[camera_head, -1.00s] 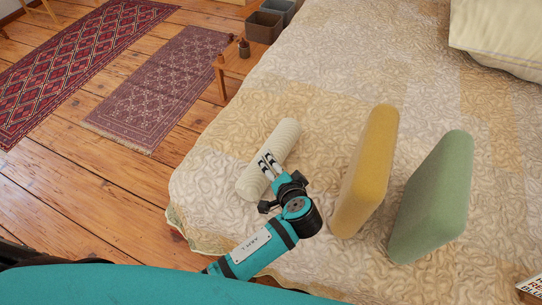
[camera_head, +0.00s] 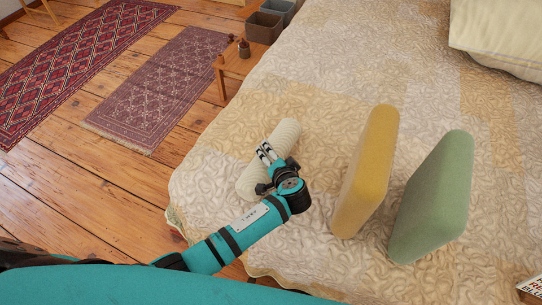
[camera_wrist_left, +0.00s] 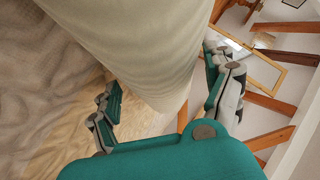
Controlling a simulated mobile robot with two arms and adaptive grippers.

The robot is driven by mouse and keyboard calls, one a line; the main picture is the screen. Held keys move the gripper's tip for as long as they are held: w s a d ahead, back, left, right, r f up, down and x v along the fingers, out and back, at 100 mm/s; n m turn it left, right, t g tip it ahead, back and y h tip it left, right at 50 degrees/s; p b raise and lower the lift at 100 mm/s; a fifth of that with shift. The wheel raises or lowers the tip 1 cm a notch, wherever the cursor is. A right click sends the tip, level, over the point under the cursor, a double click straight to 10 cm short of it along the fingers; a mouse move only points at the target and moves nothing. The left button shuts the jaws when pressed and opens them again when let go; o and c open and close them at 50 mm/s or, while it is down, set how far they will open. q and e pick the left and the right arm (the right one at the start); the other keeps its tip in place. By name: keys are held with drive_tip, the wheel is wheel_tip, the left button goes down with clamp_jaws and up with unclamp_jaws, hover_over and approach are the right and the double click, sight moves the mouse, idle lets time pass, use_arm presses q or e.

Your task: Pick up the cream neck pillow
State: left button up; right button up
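The cream neck pillow (camera_head: 284,135) is a ribbed roll lying on the bed, left of a yellow cushion. My left gripper (camera_head: 266,152) is over the pillow's middle in the head view and hides part of it. In the left wrist view the pillow (camera_wrist_left: 150,45) fills the space between the two spread fingers of the gripper (camera_wrist_left: 163,92), one on each side. The fingers look open around it; firm contact cannot be made out. My right gripper is not in view.
The yellow cushion (camera_head: 366,170) and a green cushion (camera_head: 433,195) stand upright on the bed (camera_head: 225,170) to the right. A small wooden table (camera_head: 238,65) stands beyond the bed's left edge. The quilt behind the pillow is clear.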

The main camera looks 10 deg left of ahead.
use_arm(q)
drive_tip(key=c, duration=1.1)
